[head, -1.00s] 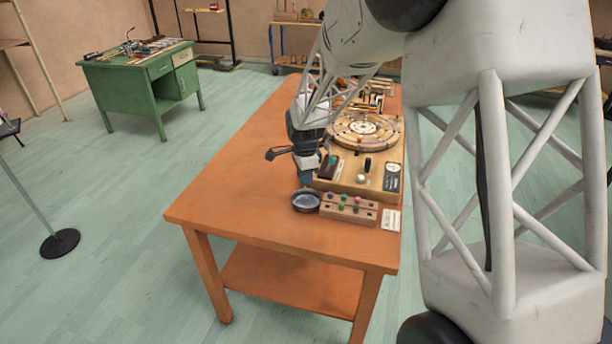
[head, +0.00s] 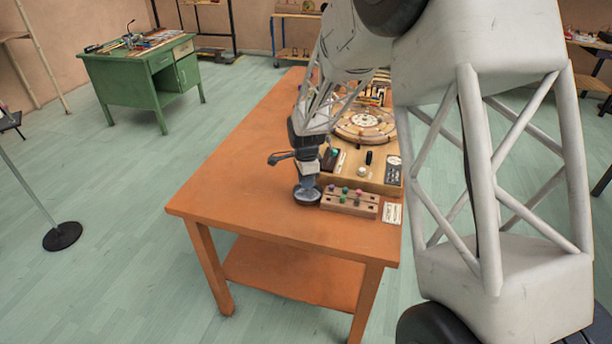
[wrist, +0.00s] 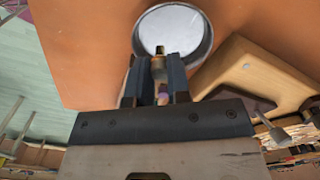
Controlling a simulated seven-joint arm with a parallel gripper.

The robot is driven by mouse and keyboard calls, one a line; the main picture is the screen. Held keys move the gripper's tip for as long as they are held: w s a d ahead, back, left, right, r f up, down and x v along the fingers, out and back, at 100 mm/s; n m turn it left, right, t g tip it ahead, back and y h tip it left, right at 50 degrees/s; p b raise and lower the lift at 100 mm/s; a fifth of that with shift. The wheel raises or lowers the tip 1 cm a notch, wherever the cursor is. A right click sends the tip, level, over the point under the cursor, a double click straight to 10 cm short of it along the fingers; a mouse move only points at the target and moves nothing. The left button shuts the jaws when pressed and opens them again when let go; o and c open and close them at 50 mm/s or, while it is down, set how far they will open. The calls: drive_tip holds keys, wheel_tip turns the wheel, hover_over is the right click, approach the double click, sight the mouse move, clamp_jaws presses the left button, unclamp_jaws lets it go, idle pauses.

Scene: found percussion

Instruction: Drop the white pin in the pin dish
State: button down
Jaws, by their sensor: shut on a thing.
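The pin dish (head: 307,200) is a small round dark-rimmed dish near the front of the orange table. In the wrist view it is a pale grey round dish (wrist: 172,28) just beyond my fingertips. My gripper (wrist: 156,66) points down over the dish and is shut on a small pin (wrist: 159,68). The pin shows a brass-coloured shaft with a dark tip and a pale purplish part between the fingers; I cannot confirm that it is white. In the head view my gripper (head: 307,184) hides part of the dish, and the pin is too small to make out.
A wooden block (head: 338,207) with several coloured pins stands right of the dish, with a white card (head: 392,213) beside it. Behind is a wooden board (head: 376,184) with small parts and a round wheel (head: 364,125). The orange table's left side (head: 225,185) is clear.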

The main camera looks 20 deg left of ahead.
drive_tip(key=shift+f, duration=0.3)
drive_tip(key=c, duration=1)
unclamp_jaws()
drive_tip(key=shift+r, duration=0.15)
drive_tip(key=shift+r, duration=3.75)
drive_tip(key=shift+r, duration=0.1)
